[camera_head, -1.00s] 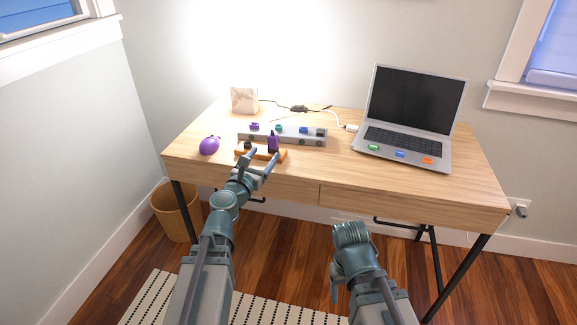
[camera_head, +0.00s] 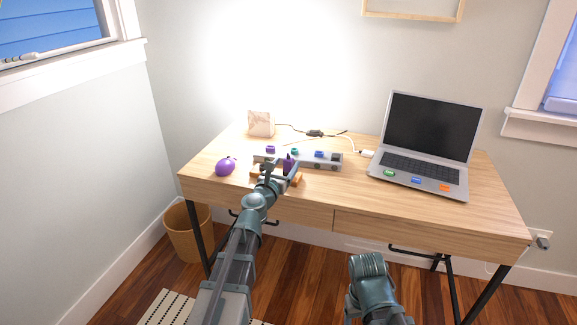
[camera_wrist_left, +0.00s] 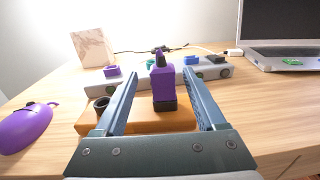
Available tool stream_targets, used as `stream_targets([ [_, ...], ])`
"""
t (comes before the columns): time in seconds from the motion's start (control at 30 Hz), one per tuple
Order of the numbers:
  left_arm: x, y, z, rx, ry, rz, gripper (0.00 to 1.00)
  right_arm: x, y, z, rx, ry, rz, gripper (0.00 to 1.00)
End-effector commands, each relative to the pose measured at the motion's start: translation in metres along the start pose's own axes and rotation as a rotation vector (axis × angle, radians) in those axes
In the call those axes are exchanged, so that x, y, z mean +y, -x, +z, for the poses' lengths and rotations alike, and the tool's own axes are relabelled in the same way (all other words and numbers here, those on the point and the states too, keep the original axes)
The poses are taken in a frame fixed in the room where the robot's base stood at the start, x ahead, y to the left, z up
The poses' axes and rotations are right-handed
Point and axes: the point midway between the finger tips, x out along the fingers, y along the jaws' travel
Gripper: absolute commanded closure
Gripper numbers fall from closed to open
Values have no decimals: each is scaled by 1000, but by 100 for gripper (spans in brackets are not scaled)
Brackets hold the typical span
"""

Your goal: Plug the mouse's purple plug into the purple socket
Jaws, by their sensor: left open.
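The purple plug (camera_head: 288,163) stands upright in an orange holder (camera_head: 297,181) on the desk. In the left wrist view the plug (camera_wrist_left: 163,84) is between the open fingers of my left gripper (camera_wrist_left: 162,78), with a gap on each side. My left gripper (camera_head: 282,167) is over the holder in the head view. The purple mouse (camera_head: 225,168) lies left of the holder; it also shows in the left wrist view (camera_wrist_left: 24,127). The purple socket (camera_head: 270,149) is at the left of a grey strip (camera_head: 333,166) behind the plug. My right arm is low in front of the desk; its jaws are unclear.
Teal, blue and dark sockets sit farther right on the strip. An open laptop (camera_head: 427,132) stands on the right of the desk (camera_head: 360,205). A marbled block (camera_head: 261,124) and cables (camera_head: 315,133) are behind the strip. A wastebasket (camera_head: 187,232) is on the floor at the left.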

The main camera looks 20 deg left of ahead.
Motion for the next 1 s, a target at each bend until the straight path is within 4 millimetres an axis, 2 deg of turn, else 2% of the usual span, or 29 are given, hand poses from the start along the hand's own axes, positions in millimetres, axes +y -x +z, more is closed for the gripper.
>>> stream_targets([
  [0.17, -1, -4, 0, 0, 0, 0, 28, 0, 0, 0, 0, 0, 0, 29],
  [0.5, -3, -50, 1, 0, 0, -1, 28, 0, 1, 0, 0, 0, 0, 29],
  [0.77, -4, -51, 1, 0, 0, 0, 28, 0, 1, 0, 0, 0, 0, 29],
  [1.0, -4, -51, 1, 0, 0, 0, 71, 0, 1, 0, 0, 0, 0, 29],
])
